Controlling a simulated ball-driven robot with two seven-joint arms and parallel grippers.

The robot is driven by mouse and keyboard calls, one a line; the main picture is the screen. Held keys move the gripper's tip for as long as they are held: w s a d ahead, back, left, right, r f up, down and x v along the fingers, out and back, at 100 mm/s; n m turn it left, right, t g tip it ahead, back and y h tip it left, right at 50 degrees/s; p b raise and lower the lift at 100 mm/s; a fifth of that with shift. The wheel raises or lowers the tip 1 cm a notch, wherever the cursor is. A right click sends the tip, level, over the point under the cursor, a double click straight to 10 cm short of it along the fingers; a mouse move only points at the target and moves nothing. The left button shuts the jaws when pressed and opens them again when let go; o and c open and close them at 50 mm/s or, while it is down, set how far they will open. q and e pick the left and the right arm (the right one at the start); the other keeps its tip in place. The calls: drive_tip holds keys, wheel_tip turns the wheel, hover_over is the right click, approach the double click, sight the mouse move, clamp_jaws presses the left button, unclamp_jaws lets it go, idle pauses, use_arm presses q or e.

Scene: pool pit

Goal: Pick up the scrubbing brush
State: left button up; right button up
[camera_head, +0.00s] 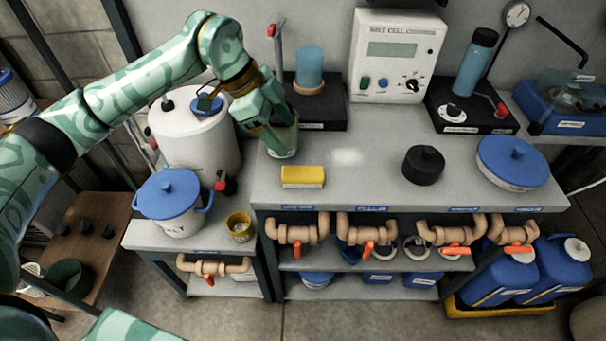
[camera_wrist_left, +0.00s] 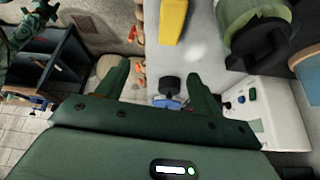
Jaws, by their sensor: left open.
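The scrubbing brush appears to be the yellow block (camera_head: 302,174) lying near the front edge of the grey worktop, left of its middle. It also shows at the top of the left wrist view (camera_wrist_left: 173,20), cut by the frame edge. My left gripper (camera_head: 277,138) is above the worktop, behind and a little left of the block, apart from it. In the left wrist view its two fingers (camera_wrist_left: 160,72) are spread with nothing gripped; the yellow block lies outside the gap.
A green cylindrical thing (camera_wrist_left: 255,25) is close beside the left gripper, partly cut off. A black knobbed weight (camera_head: 423,165) and blue-lidded pot (camera_head: 512,162) stand rightward. The white control box (camera_head: 396,55) is behind.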

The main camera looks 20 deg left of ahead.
use_arm(q)
drive_tip(key=a+n+y, duration=0.1)
drive_tip(key=a, duration=0.1)
drive_tip(key=b, duration=0.3)
approach(302, 172)
drive_tip(key=x, duration=0.5)
drive_tip(key=shift+a+f, duration=0.1)
drive_tip(key=shift+f, duration=0.05)
drive_tip(key=b+x, duration=0.1)
drive_tip(key=x, duration=0.3)
drive_tip(key=shift+w+f, duration=0.1)
drive_tip(key=shift+f, duration=0.1)
drive_tip(key=shift+w+d+f, duration=0.1)
drive_tip(key=shift+d+f, duration=0.2)
drive_tip(key=shift+d, duration=0.05)
drive_tip(key=shift+r, duration=0.1)
drive_tip(key=shift+f, duration=0.25)
drive_tip(key=c, duration=1.2)
